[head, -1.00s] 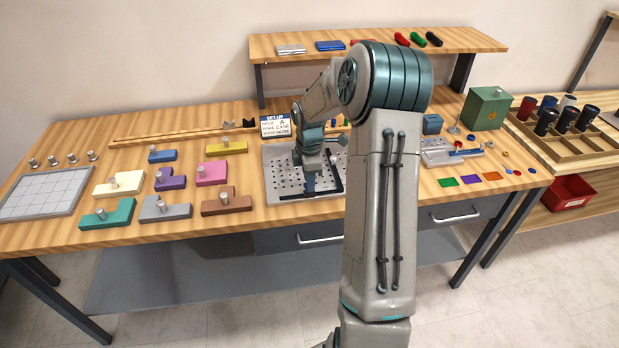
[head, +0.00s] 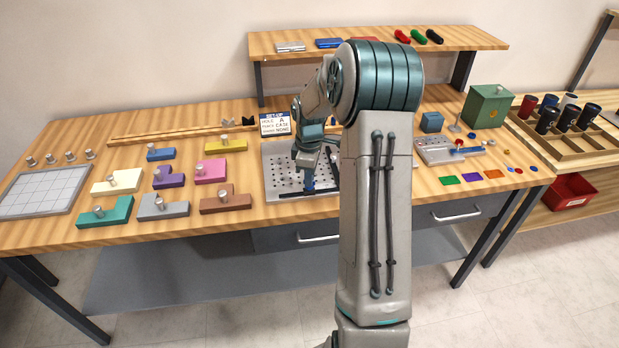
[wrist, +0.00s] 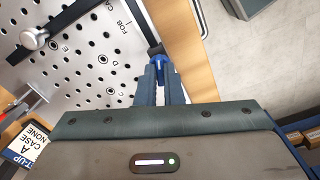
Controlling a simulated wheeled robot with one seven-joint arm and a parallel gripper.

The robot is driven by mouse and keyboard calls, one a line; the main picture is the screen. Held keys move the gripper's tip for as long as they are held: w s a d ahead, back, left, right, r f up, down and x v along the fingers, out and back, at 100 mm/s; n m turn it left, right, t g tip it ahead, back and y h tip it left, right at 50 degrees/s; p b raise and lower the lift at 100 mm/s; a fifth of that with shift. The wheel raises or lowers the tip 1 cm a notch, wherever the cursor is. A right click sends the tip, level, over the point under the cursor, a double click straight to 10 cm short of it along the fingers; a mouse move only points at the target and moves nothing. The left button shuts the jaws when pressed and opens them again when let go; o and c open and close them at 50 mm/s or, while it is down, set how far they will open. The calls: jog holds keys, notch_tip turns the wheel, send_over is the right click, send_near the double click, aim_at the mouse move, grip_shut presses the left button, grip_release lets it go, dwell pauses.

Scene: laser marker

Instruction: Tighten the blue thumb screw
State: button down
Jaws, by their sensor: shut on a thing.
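The blue thumb screw (wrist: 158,61) shows in the wrist view between the tips of my gripper (wrist: 160,73), which is shut on it. A dark fitting lies just beyond the screw at the edge of the perforated plate. In the head view my gripper (head: 309,187) points down at the front part of the grey perforated plate (head: 273,164); the screw cannot be made out there. How far the screw is turned in cannot be told.
A dark bar with a silver knob (wrist: 31,38) lies across the plate in the wrist view. A set-up card (head: 274,123) stands behind the plate. Coloured blocks with pegs, such as the brown block (head: 228,204), stand to the left. My arm hides the table's middle right.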

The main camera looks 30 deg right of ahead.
jog(key=m+b, duration=0.1)
jog(key=m, duration=0.4)
jog(key=shift+w+m+b, duration=0.1)
jog(key=shift+m+b, duration=0.2)
jog(key=m+b, duration=0.1)
jog(key=m, duration=0.8)
jog(key=shift+m+b, duration=0.3)
jog(key=shift+m, duration=0.1)
jog(key=m, duration=0.4)
jog(key=shift+r, duration=0.1)
jog(key=shift+m, duration=0.3)
jog(key=c, duration=1.6)
grip_release()
jog(key=shift+o, duration=0.2)
notch_tip(320, 180, up, 14)
